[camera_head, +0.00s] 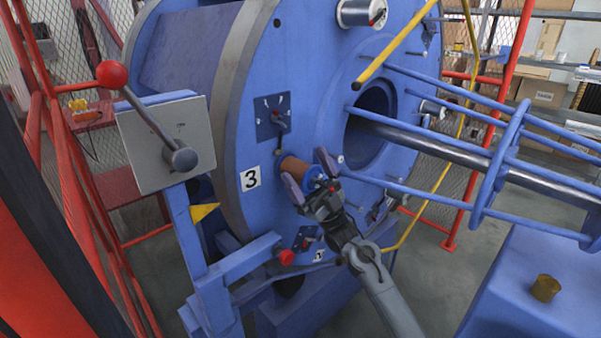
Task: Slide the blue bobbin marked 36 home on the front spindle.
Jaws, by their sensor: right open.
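A bobbin with copper-coloured winding (294,167) and a blue near flange (315,174) sits at the face of the large blue disc (225,150), right of the white label "3". Its axis points out toward the lower right. The number on it cannot be read. The spindle is hidden, and I cannot tell how far on the bobbin sits. My right gripper (308,175) is open, with one finger on each side of the near flange; whether they touch it is unclear. My left gripper is not in view.
A grey control box (165,145) with a red-knobbed lever stands at left. A small dial plate (273,117) is above the bobbin. Blue tubes (430,183) and a dark shaft extend right. A yellow bar (412,42) crosses above. Red fence posts stand around.

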